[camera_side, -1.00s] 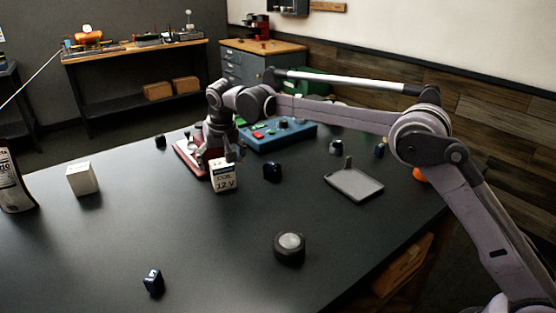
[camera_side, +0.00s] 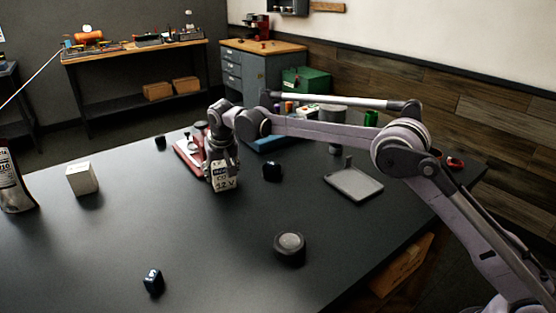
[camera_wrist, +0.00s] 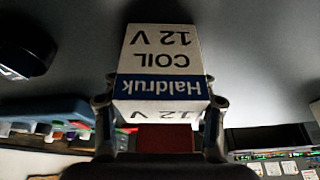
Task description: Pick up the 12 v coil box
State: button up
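The 12 V coil box (camera_side: 224,184) is a small white box with a dark blue band, marked "COIL 12 V" and "Haldruk". It stands on the black table, and its upper part is partly hidden by my gripper (camera_side: 222,166). In the wrist view the coil box (camera_wrist: 161,58) fills the middle, with its lettering upside down. The fingers of my gripper (camera_wrist: 160,108) flank its near end, one on each side, very close to it. I cannot tell whether they press on the box.
A plain white box (camera_side: 82,179) and a pouch (camera_side: 14,180) stand at the left. A dark knob-like part (camera_side: 272,171) sits just right of the coil box. A round dark part (camera_side: 290,248), a small blue part (camera_side: 153,281) and a grey tray (camera_side: 354,184) lie on the table.

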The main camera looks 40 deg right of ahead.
jog(key=c, duration=0.3)
jog(key=shift+r, duration=0.1)
